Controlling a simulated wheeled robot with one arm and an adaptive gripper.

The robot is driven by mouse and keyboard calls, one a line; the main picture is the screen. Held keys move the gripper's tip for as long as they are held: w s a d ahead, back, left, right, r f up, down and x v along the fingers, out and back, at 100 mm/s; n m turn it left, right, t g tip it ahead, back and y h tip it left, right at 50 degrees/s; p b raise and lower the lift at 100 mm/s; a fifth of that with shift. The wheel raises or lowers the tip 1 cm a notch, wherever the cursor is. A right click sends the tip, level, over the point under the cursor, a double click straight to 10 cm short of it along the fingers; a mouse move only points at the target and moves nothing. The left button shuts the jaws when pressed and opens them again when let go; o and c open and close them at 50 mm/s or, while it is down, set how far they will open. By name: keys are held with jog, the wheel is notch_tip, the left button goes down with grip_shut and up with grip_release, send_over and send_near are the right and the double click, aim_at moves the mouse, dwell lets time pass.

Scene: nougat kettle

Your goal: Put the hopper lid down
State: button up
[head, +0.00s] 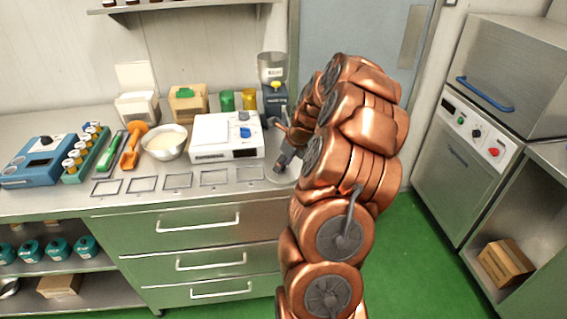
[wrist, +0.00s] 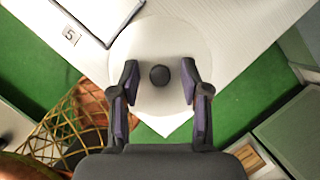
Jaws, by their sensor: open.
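The hopper lid (wrist: 160,44), a pale round disc with a dark knob (wrist: 159,76) at its centre, lies flat near the counter's corner in the wrist view. My gripper (wrist: 160,80) is open, its two fingers apart on either side of the knob with visible gaps. In the head view my gripper (head: 281,160) is low over the counter's right end, and the lid (head: 274,176) shows only partly beneath it. The clear hopper (head: 272,66) stands behind on a dark grinder, with no lid seen on it.
The counter's edges (wrist: 164,130) are close by the lid, with green floor beyond. A white balance (head: 226,138) stands to the left, with outlined cards (head: 214,177) in front. A bowl of white powder (head: 165,143) is farther left.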

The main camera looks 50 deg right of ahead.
jog(key=a+b+v, duration=0.1)
jog(key=b+v, duration=0.2)
jog(key=v, duration=0.9)
jog(key=s+a+r+n+g+y, duration=0.1)
jog(key=s+a+n+g, duration=0.1)
jog(key=a+n, duration=0.85)
jog(key=s+a+n+g, duration=0.15)
jog(key=a+n, duration=0.45)
jog(key=a, duration=0.9)
jog(key=s+a+f+n+g, duration=0.1)
jog(key=s+a+n, duration=0.3)
jog(key=s+n, duration=0.2)
jog(key=s+a+f+n+g+h, duration=0.1)
jog(key=s+a+f+n, duration=0.1)
jog(key=s+n, duration=0.4)
jog(key=s+a+f+n+g, duration=0.1)
jog(key=s+a+n, duration=0.4)
jog(key=s, duration=0.4)
jog(key=shift+s+a+f+n+h, duration=0.25)
jog(key=shift+s+a+n+h, duration=0.05)
jog(key=shift+n, duration=0.15)
